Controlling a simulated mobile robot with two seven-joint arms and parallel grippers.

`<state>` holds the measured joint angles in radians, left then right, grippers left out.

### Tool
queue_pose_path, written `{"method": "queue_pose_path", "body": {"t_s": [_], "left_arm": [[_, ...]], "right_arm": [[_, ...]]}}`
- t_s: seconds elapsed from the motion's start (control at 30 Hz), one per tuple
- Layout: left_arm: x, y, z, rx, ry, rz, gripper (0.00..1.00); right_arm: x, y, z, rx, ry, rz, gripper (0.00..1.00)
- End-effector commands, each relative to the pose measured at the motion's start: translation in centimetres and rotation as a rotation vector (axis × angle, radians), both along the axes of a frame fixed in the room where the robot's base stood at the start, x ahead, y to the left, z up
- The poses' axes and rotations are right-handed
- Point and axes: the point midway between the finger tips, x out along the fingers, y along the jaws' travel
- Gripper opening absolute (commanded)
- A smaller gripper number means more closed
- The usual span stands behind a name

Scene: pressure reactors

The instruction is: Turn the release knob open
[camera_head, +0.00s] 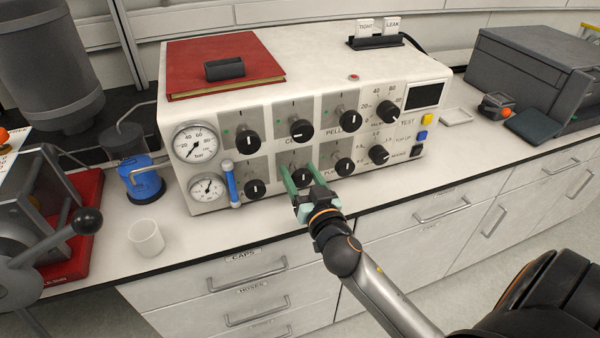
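The white pressure console (300,75) stands on the bench with two rows of black knobs on grey plates. My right gripper (298,171) reaches up to the front panel from below. Its two green fingers stand apart, one on each side of the lower middle knob (301,177). I cannot tell whether they touch it. The gripper partly hides this knob and its label, so I cannot read whether it is the release knob. Lower left knob (255,188) and lower right knob (344,167) flank it. My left gripper is not in view.
Two gauges (196,143) and a blue-capped tube (231,184) are left of the knobs. A white cup (146,238) and blue container (140,180) stand on the bench at left. A red book (222,62) lies on the console. A grey case (530,70) is at right.

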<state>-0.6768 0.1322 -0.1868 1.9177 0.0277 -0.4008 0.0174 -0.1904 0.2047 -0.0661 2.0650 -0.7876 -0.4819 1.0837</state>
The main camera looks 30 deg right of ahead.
Motion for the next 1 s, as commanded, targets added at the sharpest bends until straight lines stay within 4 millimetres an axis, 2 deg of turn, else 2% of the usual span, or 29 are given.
{"method": "queue_pose_path", "body": {"t_s": [0.07,0.53,0.77,1.0], "left_arm": [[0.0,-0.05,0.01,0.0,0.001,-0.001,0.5],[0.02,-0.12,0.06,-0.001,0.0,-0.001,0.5],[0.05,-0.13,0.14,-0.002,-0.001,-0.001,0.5],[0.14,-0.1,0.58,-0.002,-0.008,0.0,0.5]], "right_arm": [[-0.02,0.0,0.0,0.0,0.0,0.0,0.54],[-0.03,0.02,-0.01,0.0,0.0,0.0,0.01],[-0.03,0.02,0.0,-0.011,0.004,0.0,0.0],[-0.03,0.04,0.05,-0.102,0.025,0.0,0.0]]}}
